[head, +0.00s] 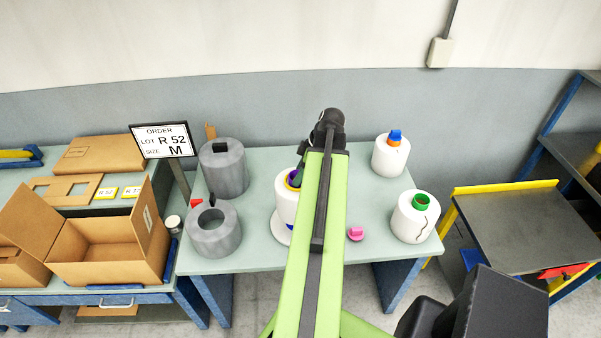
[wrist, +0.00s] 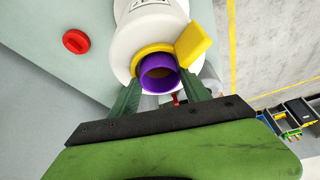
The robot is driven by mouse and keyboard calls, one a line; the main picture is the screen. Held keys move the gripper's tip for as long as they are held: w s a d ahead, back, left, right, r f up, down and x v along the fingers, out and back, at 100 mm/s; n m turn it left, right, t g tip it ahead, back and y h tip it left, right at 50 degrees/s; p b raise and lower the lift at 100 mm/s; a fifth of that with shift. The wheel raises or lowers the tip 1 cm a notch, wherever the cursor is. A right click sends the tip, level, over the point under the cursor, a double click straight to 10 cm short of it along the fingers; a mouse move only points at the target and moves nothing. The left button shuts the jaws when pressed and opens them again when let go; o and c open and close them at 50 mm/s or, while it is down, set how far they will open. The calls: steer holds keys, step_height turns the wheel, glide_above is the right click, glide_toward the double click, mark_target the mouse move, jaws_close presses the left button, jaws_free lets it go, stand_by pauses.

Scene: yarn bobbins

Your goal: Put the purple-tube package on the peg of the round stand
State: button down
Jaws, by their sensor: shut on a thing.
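The purple-tube package is a white yarn bobbin (head: 286,207) with a purple tube and a yellow collar at its top. My arm hides its right side in the head view. In the wrist view the purple tube (wrist: 160,75) and the yellow collar with its tab (wrist: 194,42) face the camera. My gripper (wrist: 160,84) is shut on the package at the tube end, one dark green finger on each side. The round stand shows as a white disc (head: 281,231) under the package, with a bit of blue between them. Whether the tube is around the peg cannot be told.
Two grey bobbins (head: 215,230) stand on the left of the table. White bobbins with a blue-orange top (head: 390,155) and a green tube (head: 414,217) stand on the right. A pink piece (head: 355,234) lies between. An order sign (head: 161,140) and open carton (head: 110,262) are farther left.

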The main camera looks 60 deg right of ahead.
steer(key=shift+w+f, duration=0.1)
steer(key=shift+w, duration=0.05)
step_height(320, 180, down, 7)
steer(key=b, duration=0.7)
steer(key=shift+f+b, duration=0.2)
steer(key=shift+b, duration=0.15)
steer(key=shift+f+b, duration=0.3)
stand_by(0.4)
steer(key=shift+c, duration=2.1)
jaws_free()
steer(key=shift+s, duration=0.2)
steer(key=p+v, duration=1.6)
steer(key=v, duration=0.1)
steer(key=shift+r, duration=0.25)
